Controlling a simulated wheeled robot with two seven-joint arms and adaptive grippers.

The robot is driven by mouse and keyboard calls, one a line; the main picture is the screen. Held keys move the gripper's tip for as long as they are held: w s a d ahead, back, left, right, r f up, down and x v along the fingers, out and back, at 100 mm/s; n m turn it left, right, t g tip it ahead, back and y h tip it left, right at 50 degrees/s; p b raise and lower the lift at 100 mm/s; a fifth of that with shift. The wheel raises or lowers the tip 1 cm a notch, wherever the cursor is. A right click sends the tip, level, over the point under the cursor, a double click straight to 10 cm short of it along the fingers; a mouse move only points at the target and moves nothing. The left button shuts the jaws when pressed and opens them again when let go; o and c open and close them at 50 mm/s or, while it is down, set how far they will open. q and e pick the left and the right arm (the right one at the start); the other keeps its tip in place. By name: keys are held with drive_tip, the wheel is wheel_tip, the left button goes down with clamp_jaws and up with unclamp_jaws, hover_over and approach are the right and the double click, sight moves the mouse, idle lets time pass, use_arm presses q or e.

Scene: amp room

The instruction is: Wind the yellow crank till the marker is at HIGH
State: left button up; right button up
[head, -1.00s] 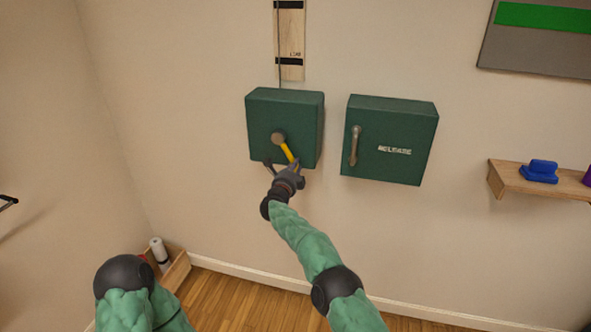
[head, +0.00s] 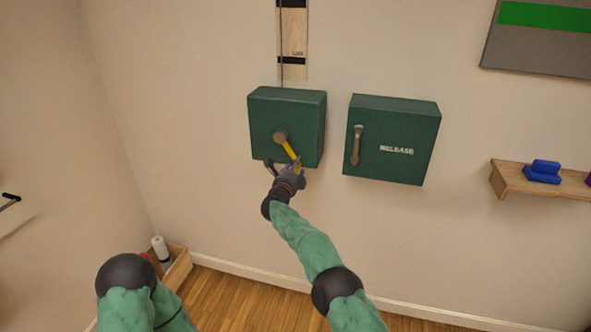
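The yellow crank (head: 290,150) is on the front of the left green box (head: 262,122). It slants down and right from a round brown hub (head: 280,138). My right gripper (head: 284,165) is at the crank's lower end. Its fingers look spread apart, one left of the crank and one beside its end; whether they touch it is unclear. A pale wooden strip (head: 296,35) rises above the box, with dark bands and small lettering that seems to read LOW. A thin rod or cord runs along it. No marker or HIGH label can be made out. My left gripper is out of view.
A second green box (head: 398,170), labelled RELEASE, with a brown lever (head: 356,145), is close on the right. A wooden shelf (head: 530,183) holds a blue object (head: 543,171). A wooden crate (head: 178,272) stands on the floor at lower left. The wall below the boxes is clear.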

drive_tip(key=shift+s+a, duration=0.1)
drive_tip(key=shift+a, duration=0.2)
drive_tip(key=v, duration=1.1)
drive_tip(key=shift+s+d, duration=0.15)
drive_tip(key=shift+s, duration=0.25)
drive_tip(key=s+d+f+n+g+y+p, duration=0.1)
drive_tip(key=s+d+f+n+g+y, duration=0.3)
drive_tip(key=f, duration=0.7)
drive_tip(key=s+d+f+n+g, duration=0.1)
drive_tip(key=s+d+f+n, duration=0.2)
drive_tip(key=s+f+n, duration=0.5)
drive_tip(key=s+d+f+n+g+y+p, duration=0.1)
drive_tip(key=s+d+f+n+g+y, duration=0.2)
drive_tip(key=f, duration=1)
drive_tip(key=s+d+f+n+g, duration=0.1)
drive_tip(key=s+f+n+g, duration=0.1)
drive_tip(key=s, duration=0.9)
drive_tip(key=s+f+n+g+y+p, duration=0.1)
drive_tip(key=s+g, duration=0.3)
drive_tip(key=s, duration=0.8)
drive_tip(key=s+d+f+n+g+y, duration=0.1)
drive_tip(key=s+f+n+g, duration=0.2)
drive_tip(key=s, duration=0.8)
drive_tip(key=shift+s+d+f+n, duration=0.15)
drive_tip(key=shift+s+d+n, duration=0.2)
drive_tip(key=shift+n, duration=0.15)
